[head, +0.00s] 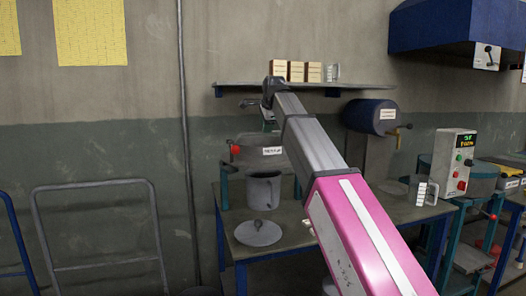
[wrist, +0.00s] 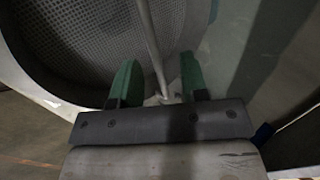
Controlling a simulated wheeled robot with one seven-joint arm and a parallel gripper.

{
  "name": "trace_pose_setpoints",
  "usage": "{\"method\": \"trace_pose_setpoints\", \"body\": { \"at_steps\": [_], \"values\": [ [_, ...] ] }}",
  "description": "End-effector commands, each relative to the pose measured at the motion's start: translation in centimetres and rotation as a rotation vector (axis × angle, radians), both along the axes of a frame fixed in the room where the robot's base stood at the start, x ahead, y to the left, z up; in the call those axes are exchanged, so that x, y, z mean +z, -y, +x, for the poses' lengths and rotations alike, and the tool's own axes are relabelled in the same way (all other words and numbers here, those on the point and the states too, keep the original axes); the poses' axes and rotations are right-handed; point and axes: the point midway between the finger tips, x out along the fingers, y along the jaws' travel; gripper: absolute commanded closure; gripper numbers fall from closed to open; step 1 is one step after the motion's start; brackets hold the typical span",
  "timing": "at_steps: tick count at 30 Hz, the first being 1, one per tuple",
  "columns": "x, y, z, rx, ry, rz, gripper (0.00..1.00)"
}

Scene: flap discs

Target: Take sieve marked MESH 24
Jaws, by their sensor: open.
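A round grey sieve-like vessel (head: 250,148) with a white label stands in a teal frame on the bench in the head view; the label is too small to read surely. In the wrist view, a round sieve (wrist: 75,35) with a mesh bottom and pale rim fills the upper left. A thin pale rod (wrist: 150,40) runs down across it and ends between my fingers. My gripper (wrist: 158,72) is open, with one green finger on each side of the rod; contact is not clear. In the head view my gripper (head: 268,126) is just above the vessel, partly hidden by my arm.
A shelf (head: 235,86) with small boxes (head: 297,71) is behind my arm. A blue drum (head: 371,116) and control box (head: 458,160) are to the right.

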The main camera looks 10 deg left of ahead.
Motion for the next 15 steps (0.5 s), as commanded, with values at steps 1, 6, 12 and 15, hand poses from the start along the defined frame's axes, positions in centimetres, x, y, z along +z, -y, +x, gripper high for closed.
{"method": "trace_pose_setpoints", "body": {
  "at_steps": [1,6,12,15],
  "values": [
    [-0.4,-0.1,0.2,0.000,-0.001,0.000,0.59],
    [-1.2,-0.4,0.5,0.000,-0.001,0.000,0.59],
    [-3.4,-1.2,1.2,0.000,-0.002,-0.001,0.59],
    [-4.5,-1.6,2.0,0.000,-0.001,0.000,0.59]
  ]
}}
